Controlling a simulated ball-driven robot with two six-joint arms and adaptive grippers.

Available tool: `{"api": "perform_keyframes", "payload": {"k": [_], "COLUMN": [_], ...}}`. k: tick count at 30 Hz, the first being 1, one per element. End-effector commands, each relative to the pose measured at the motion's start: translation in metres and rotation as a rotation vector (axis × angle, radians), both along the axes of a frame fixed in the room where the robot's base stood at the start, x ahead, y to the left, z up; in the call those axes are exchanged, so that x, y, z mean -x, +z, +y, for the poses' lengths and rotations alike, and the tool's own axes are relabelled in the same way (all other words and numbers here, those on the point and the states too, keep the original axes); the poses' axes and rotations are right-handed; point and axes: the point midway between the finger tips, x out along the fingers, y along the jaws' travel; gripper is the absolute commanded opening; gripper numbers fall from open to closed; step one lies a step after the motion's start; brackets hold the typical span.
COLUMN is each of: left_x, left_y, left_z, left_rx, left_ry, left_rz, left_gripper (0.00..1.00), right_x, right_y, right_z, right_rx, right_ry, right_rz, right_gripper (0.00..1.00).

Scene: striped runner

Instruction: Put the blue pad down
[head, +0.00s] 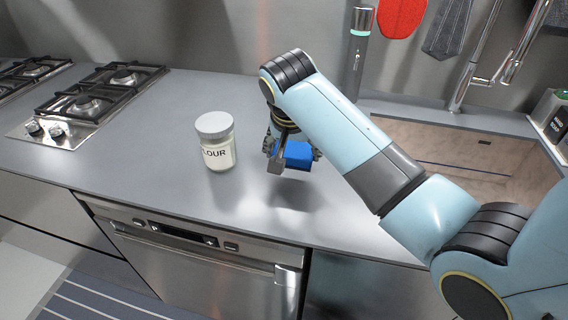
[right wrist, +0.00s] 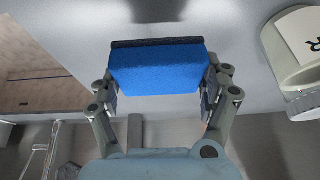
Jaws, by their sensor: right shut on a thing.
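The blue pad (head: 297,154) is a small blue block with a dark layer along one side. In the right wrist view the pad (right wrist: 157,70) sits between the two fingers. My right gripper (head: 291,157) is shut on it and holds it above the grey counter (head: 245,205), with a shadow below on the counter. The right gripper (right wrist: 158,85) also shows in the right wrist view, one finger at each end of the pad. My left gripper is in neither view.
A flour jar (head: 216,142) with a grey lid stands on the counter just left of the gripper. A gas hob (head: 90,100) is at the far left. A sink (head: 455,150) lies at the right behind my arm. The counter's front strip is clear.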

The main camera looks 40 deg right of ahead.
Motion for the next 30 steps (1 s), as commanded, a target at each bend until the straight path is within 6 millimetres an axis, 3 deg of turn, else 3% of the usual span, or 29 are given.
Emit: {"api": "perform_keyframes", "payload": {"k": [5, 15, 25, 26, 30], "left_x": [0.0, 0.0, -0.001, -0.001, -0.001], "left_y": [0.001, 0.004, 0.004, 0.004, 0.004], "left_z": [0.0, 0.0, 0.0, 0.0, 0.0], "left_rx": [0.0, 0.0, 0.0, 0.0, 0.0], "left_ry": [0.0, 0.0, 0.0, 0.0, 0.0], "left_rz": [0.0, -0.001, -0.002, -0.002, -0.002], "left_gripper": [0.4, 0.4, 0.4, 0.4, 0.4], "right_x": [-0.017, -0.018, -0.018, -0.018, -0.018], "right_y": [-0.012, -0.052, -0.055, -0.055, -0.055], "right_z": [0.011, 0.012, 0.011, 0.011, 0.011], "right_rx": [-0.001, 0.0, 0.0, -0.001, -0.001], "right_ry": [-0.001, 0.0, -0.001, -0.001, -0.001], "right_rz": [0.0, 0.001, 0.0, -0.001, -0.001], "right_gripper": [0.45, 0.45, 0.45, 0.81, 0.99]}}
